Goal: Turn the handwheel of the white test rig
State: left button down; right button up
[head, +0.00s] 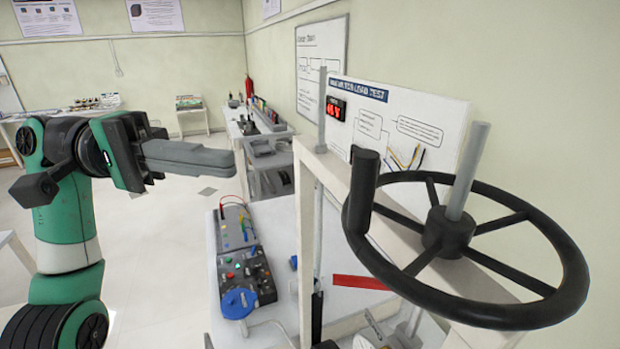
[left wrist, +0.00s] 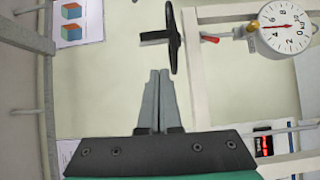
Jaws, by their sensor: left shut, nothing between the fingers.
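The black handwheel (head: 455,242) sits on top of the white test rig (head: 315,165) at the right of the head view. Its upright knob (head: 363,180) stands on the left part of the rim, and a grey shaft rises through its hub. My left gripper (head: 232,160) is to the left of the wheel, apart from it, with its fingers together and empty. In the left wrist view the closed fingers (left wrist: 158,75) point toward the wheel (left wrist: 173,38), seen edge-on just beyond the tips. My right gripper is not in view.
A round dial gauge (left wrist: 287,27) hangs on the rig frame at upper right of the wrist view. A control box (head: 245,272) with buttons and a blue knob lies below the left gripper. Benches (head: 265,150) stand along the back wall. The floor at left is clear.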

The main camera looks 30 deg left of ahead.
pick_arm(q)
jog(key=s+x, duration=0.1)
jog(key=x, duration=1)
jog(key=shift+s+d+r+n+t, duration=0.25)
jog(key=shift+s+r+n+t, duration=0.05)
jog(key=shift+s+n, duration=0.1)
